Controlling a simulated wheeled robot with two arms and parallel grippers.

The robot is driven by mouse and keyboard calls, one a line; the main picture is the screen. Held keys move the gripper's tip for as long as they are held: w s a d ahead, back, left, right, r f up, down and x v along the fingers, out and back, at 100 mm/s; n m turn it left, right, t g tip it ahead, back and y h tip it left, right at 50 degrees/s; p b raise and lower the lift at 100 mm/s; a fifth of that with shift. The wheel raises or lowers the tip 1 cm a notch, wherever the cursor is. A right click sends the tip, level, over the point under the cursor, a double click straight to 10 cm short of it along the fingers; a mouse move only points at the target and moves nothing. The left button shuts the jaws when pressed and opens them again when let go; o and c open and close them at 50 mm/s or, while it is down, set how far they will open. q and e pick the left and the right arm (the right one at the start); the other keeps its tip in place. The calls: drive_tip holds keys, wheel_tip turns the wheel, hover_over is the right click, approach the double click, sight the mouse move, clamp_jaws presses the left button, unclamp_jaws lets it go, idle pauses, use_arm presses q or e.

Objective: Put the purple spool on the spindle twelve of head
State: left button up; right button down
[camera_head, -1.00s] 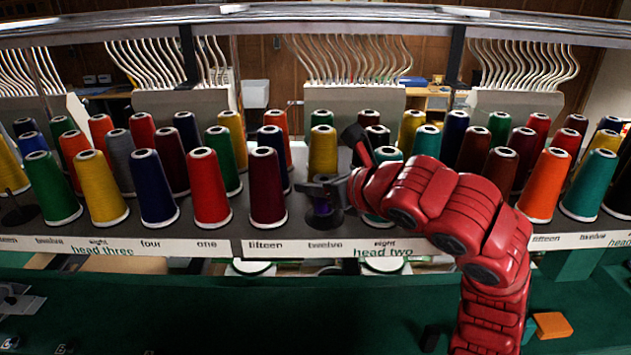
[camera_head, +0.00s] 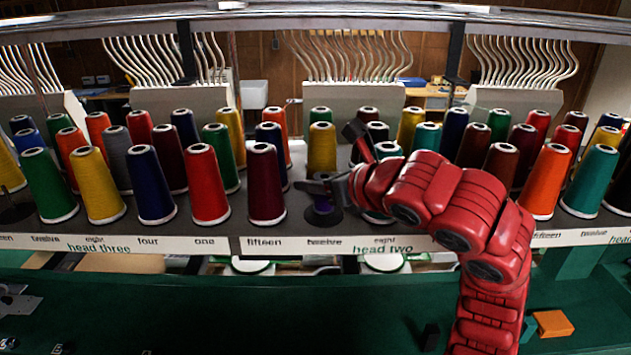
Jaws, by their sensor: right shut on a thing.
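My left gripper is not in view.
Rows of coloured cone spools crowd the rack on both sides, with a yellow spool (camera_head: 321,150) right behind the gripper. A white label strip (camera_head: 205,245) runs along the rack's front. An orange block (camera_head: 552,323) lies on the green table (camera_head: 250,310).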

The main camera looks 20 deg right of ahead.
drive_tip(key=shift+f, duration=0.15)
drive_tip(key=shift+f, duration=0.15)
drive_tip(key=shift+c, duration=2)
unclamp_jaws()
drive_tip(key=shift+s+d+b, duration=0.1)
drive_tip(key=shift+s+b, duration=0.1)
drive_tip(key=shift+b, duration=0.2)
drive_tip(key=b+v, duration=0.6)
drive_tip(key=v, duration=1.1)
drive_tip(key=shift+b, duration=0.4)
